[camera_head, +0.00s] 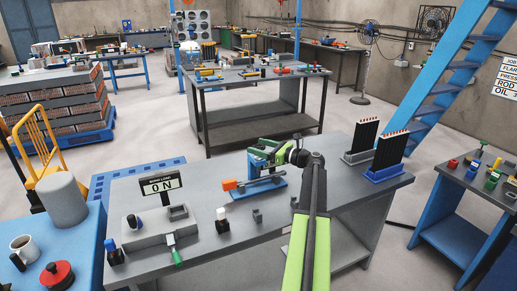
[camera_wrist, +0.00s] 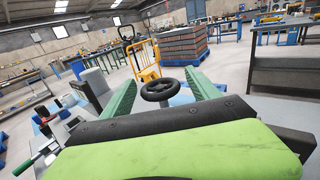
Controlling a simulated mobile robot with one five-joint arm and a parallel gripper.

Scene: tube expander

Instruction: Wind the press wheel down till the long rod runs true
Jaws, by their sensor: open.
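The press (camera_head: 257,164) has a blue frame and base on the grey workbench. A grey rod (camera_head: 262,182) lies low along its base, with an orange block at its left end; I cannot tell whether it is straight. The black press wheel (camera_wrist: 157,90) shows in the wrist view, between the two green fingers of my gripper (camera_wrist: 160,80). My gripper is open, with a finger on either side of the wheel; contact cannot be seen. In the head view, my gripper (camera_head: 264,147) is at the top of the press and hides the wheel.
Two black racks (camera_head: 362,138) stand at the right end. Small grey blocks sit in front of the press. A blue table (camera_head: 66,240) with a mug is at left.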

